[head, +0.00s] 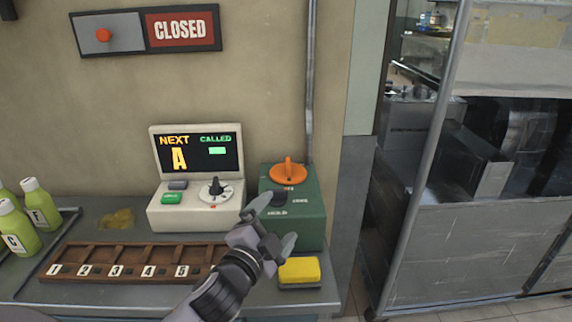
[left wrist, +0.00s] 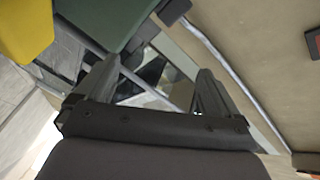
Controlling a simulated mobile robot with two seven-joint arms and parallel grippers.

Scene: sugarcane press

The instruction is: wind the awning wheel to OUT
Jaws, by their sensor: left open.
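I cannot make out an awning wheel or an OUT mark in either view. My left gripper (head: 272,228) is in front of the green box (head: 307,222) at the right end of the counter, above the yellow sponge. In the left wrist view its two fingers (left wrist: 153,88) are spread apart with nothing between them. The green box has an orange knob (head: 289,171) on top and small white lettering, partly hidden by my gripper. The green box also shows at the top of the left wrist view (left wrist: 105,18). My right gripper is not in view.
A white console (head: 197,213) with a screen and dial stands left of the green box. A wooden numbered rack (head: 125,257), green bottles (head: 40,203) and a yellow sponge (head: 299,270) are on the counter. A CLOSED sign (head: 180,29) hangs above. A grey pipe (head: 310,80) runs up the wall.

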